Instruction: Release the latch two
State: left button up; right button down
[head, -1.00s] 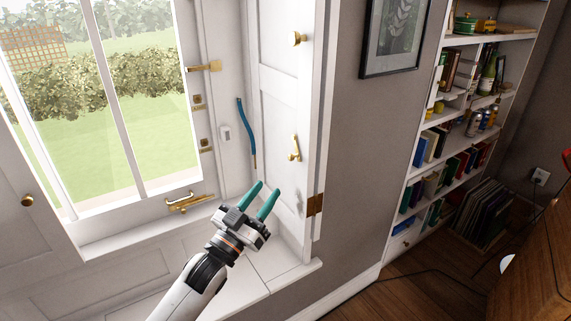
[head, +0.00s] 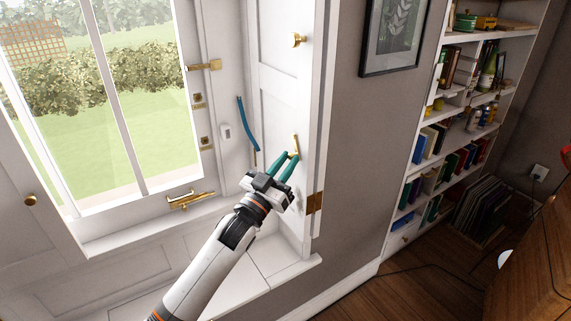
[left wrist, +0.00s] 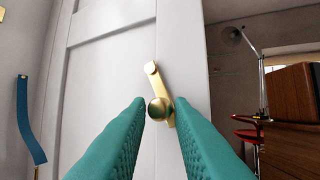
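A small brass latch (head: 296,146) with a round knob is mounted on the white shutter panel (head: 279,100) to the right of the window. In the left wrist view the latch (left wrist: 158,100) is a slightly tilted bar with its knob low, between my teal fingertips. My left gripper (head: 291,157) is open, its fingers pointing at the latch with the knob in the gap. Clear space shows beside the knob, so I see no grip on it. The fingertips hide part of the latch's lower end in the head view. My right gripper is not in view.
A blue strap (head: 247,124) hangs left of the panel. The window sill (head: 255,270) lies below. A bookcase (head: 440,130) stands at the right.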

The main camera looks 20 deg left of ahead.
pick_arm(q)
grip_shut()
jog(key=m+b, duration=0.1)
jog(key=h, duration=0.1)
jog(key=m+b, duration=0.1)
jog(key=shift+w+a+f+m+h+b, duration=0.25)
jog(key=shift+a+f+m+h+b, duration=0.05)
jog(key=shift+a+f+h, duration=0.1)
jog(key=shift+w+a+r+m+h+b, duration=0.15)
jog(key=shift+m+h+b, duration=0.2)
jog(key=shift+m+h, duration=0.35)
jog(key=shift+o, duration=2.1)
grip_release()
